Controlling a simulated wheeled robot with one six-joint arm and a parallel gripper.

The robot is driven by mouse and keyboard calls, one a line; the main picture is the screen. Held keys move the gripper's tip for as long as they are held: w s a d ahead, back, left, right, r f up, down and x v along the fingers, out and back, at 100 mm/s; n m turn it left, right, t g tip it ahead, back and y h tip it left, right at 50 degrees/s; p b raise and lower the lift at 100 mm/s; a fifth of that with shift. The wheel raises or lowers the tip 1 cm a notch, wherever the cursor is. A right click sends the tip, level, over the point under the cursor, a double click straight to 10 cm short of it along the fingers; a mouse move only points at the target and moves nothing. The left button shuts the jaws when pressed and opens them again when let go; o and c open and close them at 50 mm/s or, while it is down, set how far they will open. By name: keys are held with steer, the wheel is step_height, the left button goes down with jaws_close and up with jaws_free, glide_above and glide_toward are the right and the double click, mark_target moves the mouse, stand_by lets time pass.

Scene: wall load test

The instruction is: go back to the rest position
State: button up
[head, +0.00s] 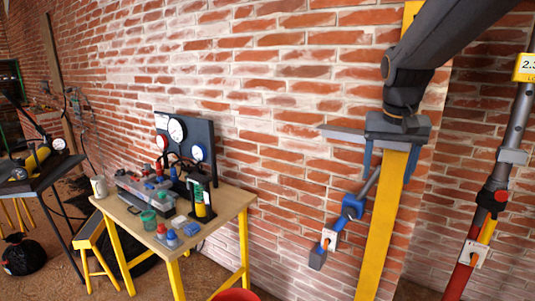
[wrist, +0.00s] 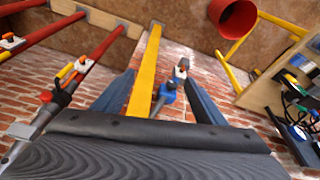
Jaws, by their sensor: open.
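My gripper (head: 389,172) hangs from my dark arm at the upper right of the head view, with its two blue fingers spread and pointing down. In that view it overlaps a yellow upright post (head: 383,230); I cannot tell the gap in depth. In the wrist view the blue fingers of my gripper (wrist: 160,92) are wide apart, with the post (wrist: 149,65) showing between them and nothing held. A blue and grey rod fitting (head: 352,207) slants beside the post, and its blue part (wrist: 168,90) also shows between the fingers.
A wooden-topped table (head: 232,203) with yellow legs carries gauges (head: 177,130), bottles and small parts. A red bucket (wrist: 233,18) is near it on the floor. A red and grey pole (head: 484,205) stands at the right. The brick wall (head: 290,110) runs behind.

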steer(key=s+a+f+n, duration=0.1)
steer(key=s+a+f, duration=0.2)
steer(key=f, duration=0.3)
steer(key=s+a+f+n+y, duration=0.1)
steer(key=s+a+f, duration=0.2)
steer(key=s+f, duration=0.2)
steer(key=shift+f+n+g, duration=0.3)
steer(key=shift+f+g, duration=0.1)
steer(key=shift+f, duration=0.35)
steer(key=shift+n+g, duration=0.4)
steer(key=shift+n, duration=0.5)
steer(key=s+a+f, duration=0.1)
steer(key=s+f, duration=0.1)
steer(key=s, duration=0.1)
steer(key=s+a+f, duration=0.1)
steer(key=s+f, duration=0.2)
steer(key=s+a+f, duration=0.1)
steer(key=s+f, duration=0.1)
steer(key=s, duration=0.1)
steer(key=shift+a+f+b, duration=0.3)
steer(key=shift+a+f, duration=0.05)
steer(key=shift+f, duration=0.05)
steer(key=shift+c, duration=0.2)
